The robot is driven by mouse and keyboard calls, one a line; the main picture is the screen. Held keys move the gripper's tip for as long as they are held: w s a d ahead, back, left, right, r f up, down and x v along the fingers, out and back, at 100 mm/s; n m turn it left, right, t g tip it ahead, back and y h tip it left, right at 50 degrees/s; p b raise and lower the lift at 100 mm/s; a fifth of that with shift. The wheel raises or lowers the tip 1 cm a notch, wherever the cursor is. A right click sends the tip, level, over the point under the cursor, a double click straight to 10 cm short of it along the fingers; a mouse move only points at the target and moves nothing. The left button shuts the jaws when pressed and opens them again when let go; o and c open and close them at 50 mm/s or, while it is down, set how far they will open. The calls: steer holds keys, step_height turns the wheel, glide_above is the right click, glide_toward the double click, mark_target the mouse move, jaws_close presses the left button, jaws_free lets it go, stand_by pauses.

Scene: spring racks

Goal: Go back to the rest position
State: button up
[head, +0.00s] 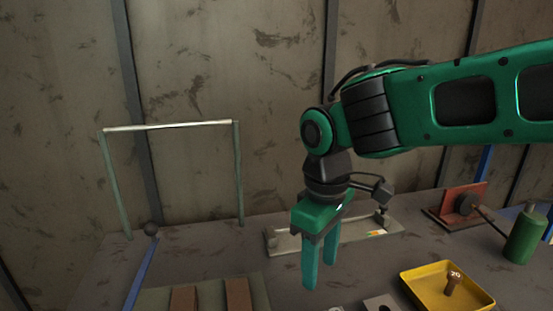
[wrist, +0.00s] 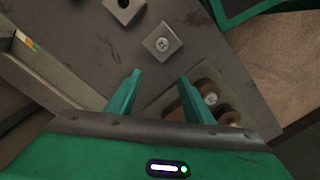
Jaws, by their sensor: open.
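My gripper (head: 320,264) is green and points down over the workbench in the head view. Its two fingers are apart with nothing between them. In the wrist view, my gripper (wrist: 157,88) also shows open and empty above the dark bench top. A square metal plate with a round stud (wrist: 162,43) lies on the bench beyond the fingertips. A tray with several brown pieces (wrist: 212,98) is partly hidden behind the right finger.
A yellow tray (head: 420,291) holding a brown peg (head: 453,284) stands at the front right. A frame (head: 168,126) stands at the back left, near a blue bar (head: 142,270). A pale rail (head: 285,243) lies behind my gripper.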

steer(key=s+d+f+m, duration=0.1)
steer(key=d+m, duration=0.3)
steer(key=d, duration=0.7)
steer(key=s+d+f+m, duration=0.15)
steer(key=d+m, duration=0.35)
steer(key=d, duration=0.6)
steer(key=s+d+f+m, duration=0.4)
steer(key=s+d+m, duration=0.3)
steer(key=s+d, duration=0.3)
steer(key=shift+s+d+m, duration=0.3)
steer(key=shift+s+d, duration=0.1)
steer(key=shift+d, duration=0.15)
steer(key=shift+w+f, duration=0.25)
steer(key=shift+w, duration=0.4)
